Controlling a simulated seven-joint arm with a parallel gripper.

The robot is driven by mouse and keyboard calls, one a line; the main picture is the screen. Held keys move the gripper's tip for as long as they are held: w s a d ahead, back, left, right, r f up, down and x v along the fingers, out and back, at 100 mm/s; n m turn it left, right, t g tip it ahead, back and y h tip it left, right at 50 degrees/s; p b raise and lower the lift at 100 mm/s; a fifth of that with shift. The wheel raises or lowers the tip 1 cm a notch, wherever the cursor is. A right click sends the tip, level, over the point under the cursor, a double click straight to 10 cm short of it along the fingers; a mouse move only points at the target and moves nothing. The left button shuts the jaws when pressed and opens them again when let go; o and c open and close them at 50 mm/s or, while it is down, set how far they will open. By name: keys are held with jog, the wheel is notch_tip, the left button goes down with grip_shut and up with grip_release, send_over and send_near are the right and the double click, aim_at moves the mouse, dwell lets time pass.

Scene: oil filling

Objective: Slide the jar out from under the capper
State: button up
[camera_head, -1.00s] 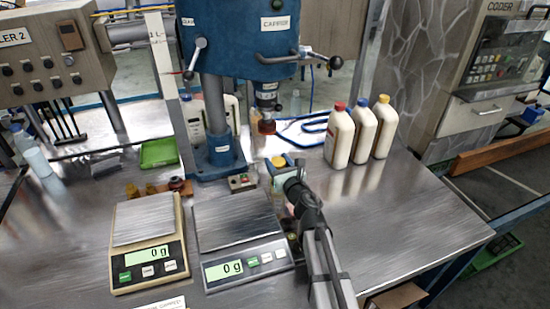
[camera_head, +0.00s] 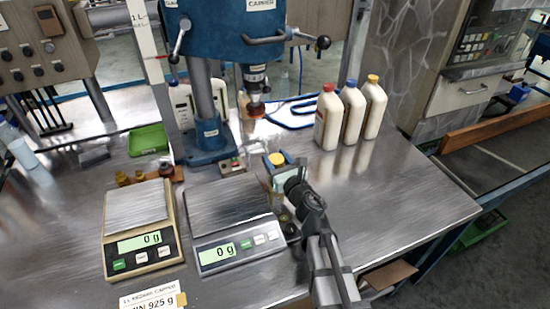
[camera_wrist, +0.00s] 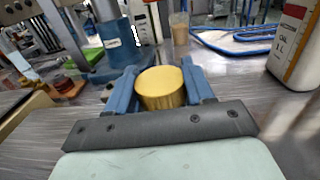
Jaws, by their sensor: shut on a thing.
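A jar with a yellow lid (camera_head: 277,159) stands on the steel table in front of the capper. In the wrist view its yellow lid (camera_wrist: 161,88) sits between the blue fingers of my gripper (camera_wrist: 163,84). My gripper is shut on the jar; its body is mostly hidden by the gripper and arm. The blue capper (camera_head: 246,28) stands behind, on a column and base. Its capping head (camera_head: 256,105) is behind and left of the jar, and the jar is clear of it.
Two scales, a beige one (camera_head: 142,255) and a grey one (camera_head: 237,252), stand left of my arm. Bottles with red (camera_head: 328,88), blue and yellow caps stand at the back right. A green tray (camera_head: 148,141) lies left of the capper. The table's right front is clear.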

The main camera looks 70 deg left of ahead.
jog(key=o, duration=1.2)
jog(key=d, duration=0.8)
jog(key=w+d, duration=0.1)
jog(key=d, duration=0.3)
